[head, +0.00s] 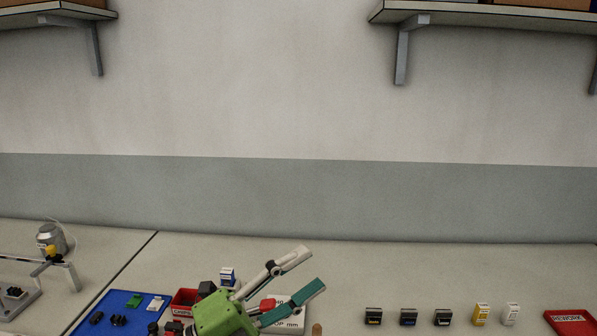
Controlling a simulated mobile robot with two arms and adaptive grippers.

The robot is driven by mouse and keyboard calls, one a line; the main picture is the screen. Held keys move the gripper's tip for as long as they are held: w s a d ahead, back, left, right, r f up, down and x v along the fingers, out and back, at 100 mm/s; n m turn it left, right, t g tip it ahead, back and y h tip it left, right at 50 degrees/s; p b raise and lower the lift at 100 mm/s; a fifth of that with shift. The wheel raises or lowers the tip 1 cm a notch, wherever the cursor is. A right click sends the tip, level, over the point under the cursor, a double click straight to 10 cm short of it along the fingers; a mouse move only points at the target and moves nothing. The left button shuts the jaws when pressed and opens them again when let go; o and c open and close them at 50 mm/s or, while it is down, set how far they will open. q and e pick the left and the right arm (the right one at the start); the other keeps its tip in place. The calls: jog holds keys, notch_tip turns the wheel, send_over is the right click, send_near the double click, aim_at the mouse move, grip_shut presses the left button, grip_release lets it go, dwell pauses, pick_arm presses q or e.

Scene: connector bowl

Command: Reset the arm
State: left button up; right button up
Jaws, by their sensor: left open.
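My left gripper (314,269) is low in the middle of the head view, above the workbench (420,275). It has a green body, one whitish finger and one teal finger. The fingers are spread apart with nothing between them. A red piece shows behind the gripper, near the base of the fingers, and a white card with partly hidden lettering lies beneath. My right gripper is not in view.
A blue tray (135,297) with small connectors and a red bin (184,299) are left of the gripper. Several small connectors, including a yellow one (481,314), stand in a row at right, beside a red rework tray (568,316). Shelves hang above.

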pick_arm(q)
jog(key=w+a+f+n+t+y, duration=0.2)
jog(key=a+f+n+t+y, duration=0.25)
jog(key=a+n+y, duration=0.4)
jog(key=w+a+f+n+t+y, duration=0.3)
jog(key=a+n+t+y, duration=0.25)
jog(key=n, duration=0.55)
jog(key=s+a+f+n+g+y, duration=0.3)
jog(key=a+f, duration=0.1)
jog(key=f, duration=0.3)
jog(key=s+a+f+n+g+y, duration=0.3)
jog(key=f+g, duration=0.1)
jog(key=f, duration=0.4)
jog(key=s+f+n+g+h, duration=0.1)
jog(key=s+f+g, duration=0.4)
jog(key=s+f, duration=0.5)
jog(key=s+f+n+g, duration=0.2)
jog(key=s+f+g, duration=0.35)
jog(key=s, duration=0.85)
notch_tip(320, 180, down, 25)
jog(key=s+a+f+g, duration=0.2)
jog(key=s+a+f, duration=0.1)
jog(key=s+f, duration=1.4)
jog(key=shift+s+m, duration=0.45)
jog(key=shift+s, duration=0.25)
